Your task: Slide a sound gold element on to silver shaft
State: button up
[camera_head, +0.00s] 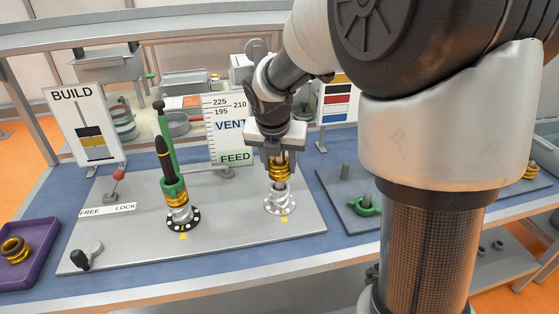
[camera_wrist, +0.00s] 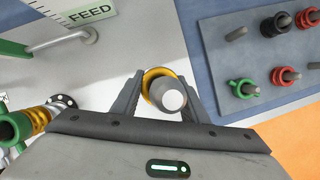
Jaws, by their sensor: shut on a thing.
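My gripper (camera_head: 275,152) is shut on a gold element (camera_head: 278,170) above the right-hand flange of the grey plate. In the wrist view the gold element (camera_wrist: 153,78) lies between the two fingers (camera_wrist: 163,98). The round end of the silver shaft (camera_wrist: 172,99) shows inside its ring, so the element appears to be around the shaft. Below the element, silver parts (camera_head: 280,195) stand on the flange. The dark-tipped left shaft (camera_head: 161,150) carries a green piece (camera_head: 174,188) and gold and silver elements, also seen in the wrist view (camera_wrist: 38,118).
A purple tray (camera_head: 38,268) at left holds a gold and dark element (camera_head: 14,249). A lever with a red knob (camera_head: 119,174) stands by a FREE/LOCK label. A BUILD sign (camera_head: 78,122) and a VENT/FEED sign (camera_head: 230,130) stand behind. A pegged grey plate (camera_wrist: 262,55) lies right.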

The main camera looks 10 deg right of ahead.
aim_at(280, 173)
jog(key=shift+f+b, duration=0.85)
jog(key=shift+f, duration=0.8)
jog(key=o, duration=1.3)
jog(key=p+v, duration=0.3)
jog(key=v, duration=1.4)
jog(key=shift+r, duration=0.2)
